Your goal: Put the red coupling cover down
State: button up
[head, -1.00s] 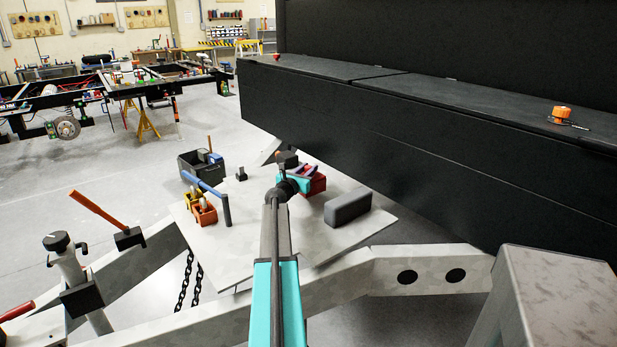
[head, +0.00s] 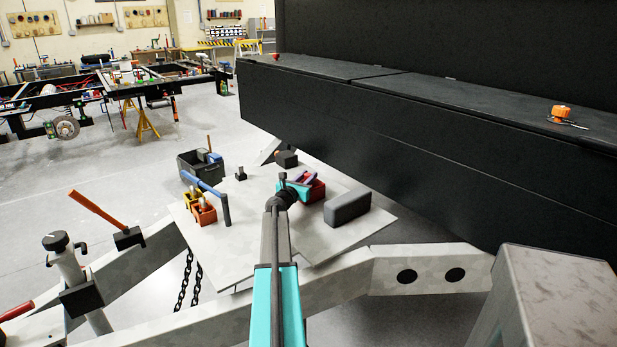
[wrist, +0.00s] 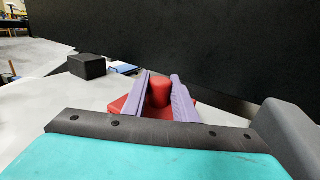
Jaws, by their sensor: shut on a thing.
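The red coupling cover (wrist: 160,90) is between my gripper's two purple fingers in the wrist view, with a round upright knob and a wider red base below it. My gripper (wrist: 161,84) is shut on the knob. In the head view the red cover (head: 319,190) shows partly behind my gripper (head: 303,178), over the pale metal plate (head: 270,240). The fingers and wrist hide part of the cover. I cannot tell whether its base touches the plate.
A grey block (head: 347,208) stands close to the right of the cover. A black block (head: 287,159) is behind it. The black chassis wall (head: 420,150) rises behind and right.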

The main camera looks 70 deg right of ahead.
jog(key=o, duration=1)
jog(key=shift+o, duration=0.3)
jog(key=shift+r, duration=0.1)
jog(key=shift+w+a+b, duration=0.15)
jog(key=shift+w+a, duration=0.05)
jog(key=shift+a, duration=1.8)
jog(key=shift+w+a+b, duration=0.1)
jog(key=shift+w+a, duration=0.1)
jog(key=shift+a, duration=1.75)
jog(key=shift+w+a+b, duration=0.15)
jog(key=shift+w+a, duration=0.05)
jog(key=shift+a, duration=1.8)
